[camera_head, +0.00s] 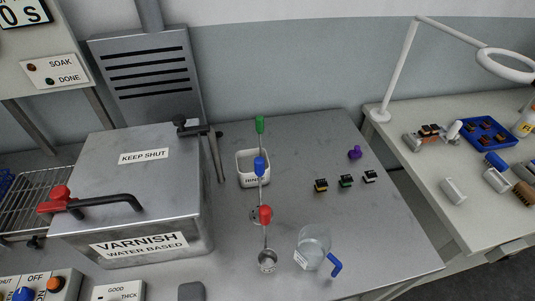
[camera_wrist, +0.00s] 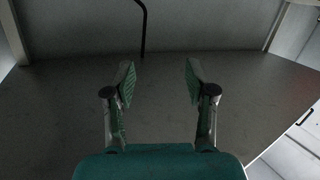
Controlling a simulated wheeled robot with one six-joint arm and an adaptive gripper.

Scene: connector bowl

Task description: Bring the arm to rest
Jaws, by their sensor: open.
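My gripper (camera_wrist: 159,83) shows in the wrist view. Its two green-padded fingers stand well apart, with nothing between them. Beyond them lies a bare dark grey surface (camera_wrist: 160,120), and the fingers touch nothing that I can see. My arm and gripper do not show in the head view. There, the metal varnish tank (camera_head: 140,190) stands on the left of the steel table (camera_head: 310,140), its lid down. A jug (camera_head: 312,246) with a blue handle stands near the table's front. Rods with green (camera_head: 260,124), blue (camera_head: 261,166) and red (camera_head: 265,214) tops stand mid-table.
Several small connectors (camera_head: 346,182) and a purple piece (camera_head: 355,153) lie at right. A side bench (camera_head: 425,165) holds a lamp (camera_head: 405,60) and blue tray (camera_head: 489,134). A thin black rod (camera_wrist: 143,30) rises ahead in the wrist view.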

